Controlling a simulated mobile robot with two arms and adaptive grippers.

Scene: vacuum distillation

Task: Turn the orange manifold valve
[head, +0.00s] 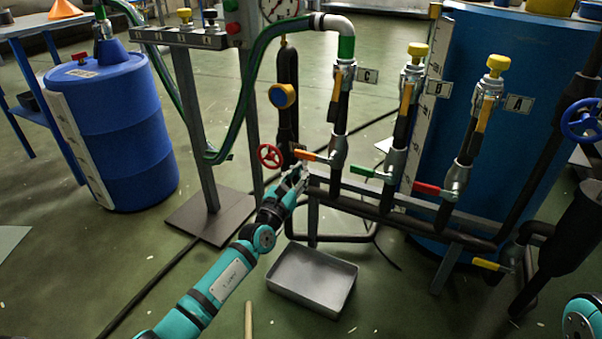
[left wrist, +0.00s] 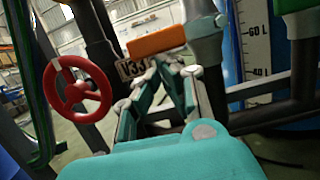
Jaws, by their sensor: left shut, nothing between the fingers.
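The orange manifold valve handle (head: 313,157) sticks out to the left from the pipe under label C in the head view. In the left wrist view the orange handle (left wrist: 157,41) lies just beyond the fingertips. My left gripper (head: 301,170) is shut and empty, just below and left of the handle. In the left wrist view the gripper (left wrist: 157,75) has its fingertips close under the handle; I cannot tell whether they touch it. My right gripper is not in view; only a bit of my right arm shows at the lower right.
A red handwheel (head: 270,156) is close to the left of the gripper and also shows in the left wrist view (left wrist: 78,90). Green (head: 368,172) and red (head: 428,189) handles sit along the manifold to the right. A grey tray (head: 313,295) lies on the floor below.

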